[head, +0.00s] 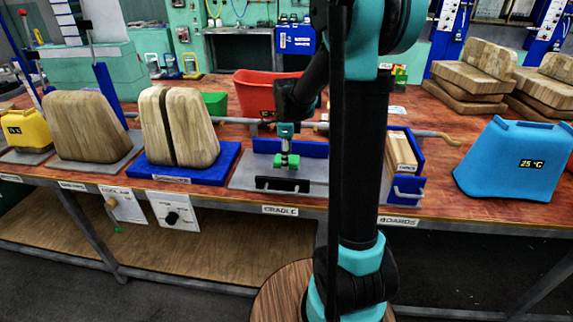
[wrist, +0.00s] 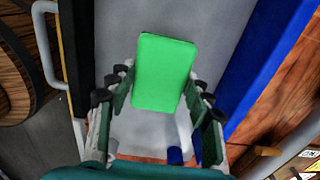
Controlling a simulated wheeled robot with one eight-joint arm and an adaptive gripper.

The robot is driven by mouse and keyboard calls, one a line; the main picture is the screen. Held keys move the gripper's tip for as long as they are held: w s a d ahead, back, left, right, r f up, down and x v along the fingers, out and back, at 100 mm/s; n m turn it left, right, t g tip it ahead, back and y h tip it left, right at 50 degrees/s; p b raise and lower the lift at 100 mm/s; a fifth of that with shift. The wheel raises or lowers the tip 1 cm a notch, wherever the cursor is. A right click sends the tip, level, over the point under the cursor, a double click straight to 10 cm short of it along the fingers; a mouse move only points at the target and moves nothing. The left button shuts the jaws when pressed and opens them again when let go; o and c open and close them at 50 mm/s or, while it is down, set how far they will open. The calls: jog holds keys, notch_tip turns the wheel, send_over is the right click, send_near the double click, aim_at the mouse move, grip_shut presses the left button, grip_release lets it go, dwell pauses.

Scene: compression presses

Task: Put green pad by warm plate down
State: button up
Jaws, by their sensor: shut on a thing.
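The green pad (wrist: 163,72) is a bright green rounded block, held between the two fingers of my gripper (wrist: 160,92) in the wrist view. In the head view my gripper (head: 286,150) points down over the cradle, with the green pad (head: 288,162) at its tip. Whether the pad touches the plate cannot be told. No plate is clearly marked as warm.
Left of the cradle, wooden blocks (head: 198,127) stand on a blue base (head: 228,160). A board rack (head: 419,160) is on the right, then a blue container reading 25 °C (head: 500,160). A red bin (head: 252,90) and green box (head: 215,103) stand behind.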

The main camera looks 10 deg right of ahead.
jog(key=shift+f, duration=1.5)
jog(key=o, duration=1.3)
jog(key=shift+f, duration=0.1)
notch_tip(320, 180, up, 12)
jog(key=shift+r, duration=0.15)
jog(key=shift+s, duration=0.15)
